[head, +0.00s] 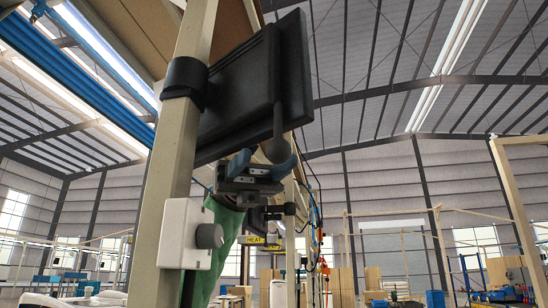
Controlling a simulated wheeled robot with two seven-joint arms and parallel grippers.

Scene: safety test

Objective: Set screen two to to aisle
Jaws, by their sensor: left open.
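A large black screen (238,95) is held by a dark clamp (185,82) on a pale upright post (172,150). Its display side cannot be made out. A dark stalk with a rounded end (277,148) hangs at its lower right. My left gripper (266,158) is open just below the screen, blue fingertips up, one on each side of the space left of and around the rounded end. Whether it touches the stalk cannot be told. A smaller dark screen (256,219) shows lower down behind my gripper, partly hidden. Which one is screen two cannot be read. My right gripper is not in view.
A white box with a dark knob (209,236) is fixed to the near post, close to my left arm. A yellow HEAT label (251,240) shows behind. Further off are wooden frames (517,200) and stacked boards; the upper right is open air.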

